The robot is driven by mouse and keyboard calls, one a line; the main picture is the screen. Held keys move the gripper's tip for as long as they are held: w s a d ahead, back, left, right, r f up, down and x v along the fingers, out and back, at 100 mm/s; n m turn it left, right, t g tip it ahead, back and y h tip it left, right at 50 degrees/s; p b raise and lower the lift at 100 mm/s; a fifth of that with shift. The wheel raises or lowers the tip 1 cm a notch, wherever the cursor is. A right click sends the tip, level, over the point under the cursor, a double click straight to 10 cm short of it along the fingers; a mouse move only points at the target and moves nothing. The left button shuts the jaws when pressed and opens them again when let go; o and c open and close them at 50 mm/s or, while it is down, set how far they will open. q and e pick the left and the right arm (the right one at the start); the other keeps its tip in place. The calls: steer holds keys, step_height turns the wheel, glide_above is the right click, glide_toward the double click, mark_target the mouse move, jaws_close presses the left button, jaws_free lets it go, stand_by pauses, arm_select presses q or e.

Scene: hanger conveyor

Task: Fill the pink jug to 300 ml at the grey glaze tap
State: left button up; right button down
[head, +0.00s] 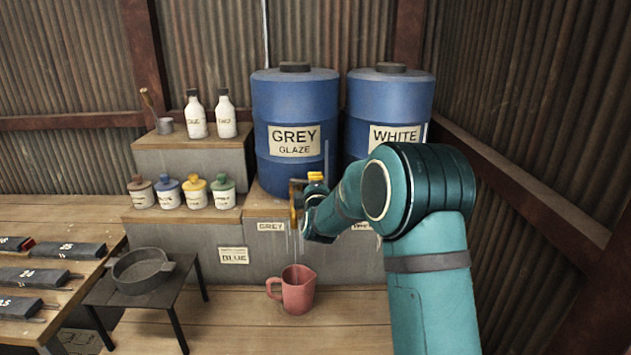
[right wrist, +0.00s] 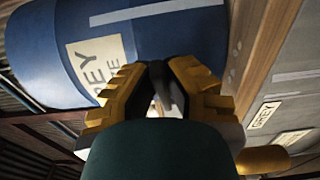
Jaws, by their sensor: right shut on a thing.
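The tap sits at the foot of the blue drum labelled GREY GLAZE (head: 296,105). My right gripper (head: 312,188) is at this tap. In the right wrist view its yellow fingers (right wrist: 160,85) are closed on a small part between the dark pads, apparently the tap's handle. Whether liquid is running is unclear. My left gripper is out of view.
A second blue drum labelled WHITE (head: 390,105) stands to the right, partly behind my arm. Several small bottles (head: 181,192) stand on the grey steps at left. A dark pan (head: 143,270) sits on a low black table. Floor around the jug is clear.

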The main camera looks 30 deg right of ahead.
steer(key=shift+r, duration=0.15)
steer(key=c, duration=1)
jaws_free()
steer(key=v, duration=1.2)
steer(key=shift+a, duration=0.1)
